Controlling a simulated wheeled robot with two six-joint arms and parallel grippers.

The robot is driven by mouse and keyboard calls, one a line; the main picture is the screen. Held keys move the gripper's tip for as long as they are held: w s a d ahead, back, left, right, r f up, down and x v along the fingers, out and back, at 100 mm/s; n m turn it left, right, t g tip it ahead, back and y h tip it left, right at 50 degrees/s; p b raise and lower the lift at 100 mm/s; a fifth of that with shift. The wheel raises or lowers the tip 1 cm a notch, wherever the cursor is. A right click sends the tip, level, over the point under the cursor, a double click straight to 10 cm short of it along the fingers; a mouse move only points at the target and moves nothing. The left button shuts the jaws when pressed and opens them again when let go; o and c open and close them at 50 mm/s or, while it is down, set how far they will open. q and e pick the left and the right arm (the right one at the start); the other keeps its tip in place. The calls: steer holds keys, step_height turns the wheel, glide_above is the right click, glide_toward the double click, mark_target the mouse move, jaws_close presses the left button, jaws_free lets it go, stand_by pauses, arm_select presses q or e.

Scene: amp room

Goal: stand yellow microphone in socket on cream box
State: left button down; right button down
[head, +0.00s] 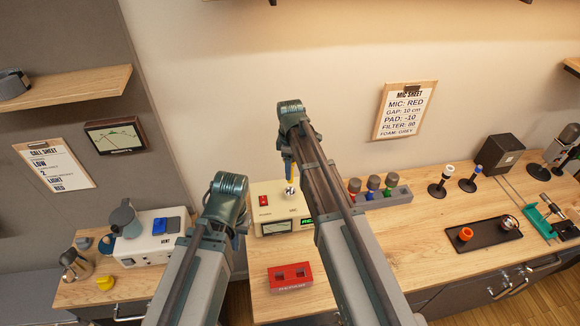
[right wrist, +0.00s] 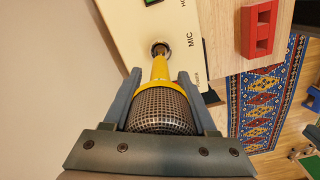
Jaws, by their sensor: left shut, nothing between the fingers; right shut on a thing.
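The yellow microphone (right wrist: 160,72) has a silver mesh head and a narrow yellow body. My right gripper (right wrist: 160,100) is shut around it at the mesh-head end, and the body's thin end points at the cream box (right wrist: 125,22). That end overlaps the round metal socket (right wrist: 160,48) beside the "MIC" label; I cannot tell how deep it sits. In the head view the right gripper (head: 288,160) hangs over the cream box (head: 267,190), with a bit of the yellow microphone (head: 290,180) below. My left gripper (head: 212,222) is left of the box; its fingers are mostly hidden by my arm.
A red block (head: 290,277) lies on the bench in front of the box. A grey rack (head: 385,194) with several coloured microphones stands to the right. A black tray (head: 482,234) is farther right. A white device (head: 150,243) is on the left bench. Bench between rack and tray is clear.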

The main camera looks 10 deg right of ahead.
steer(key=shift+f+b, duration=3.7)
steer(key=shift+f, duration=0.1)
steer(key=shift+c, duration=0.6)
jaws_free()
steer(key=shift+r, duration=0.15)
step_height(320, 180, up, 14)
steer(key=p, duration=1.4)
steer(key=shift+f, duration=0.2)
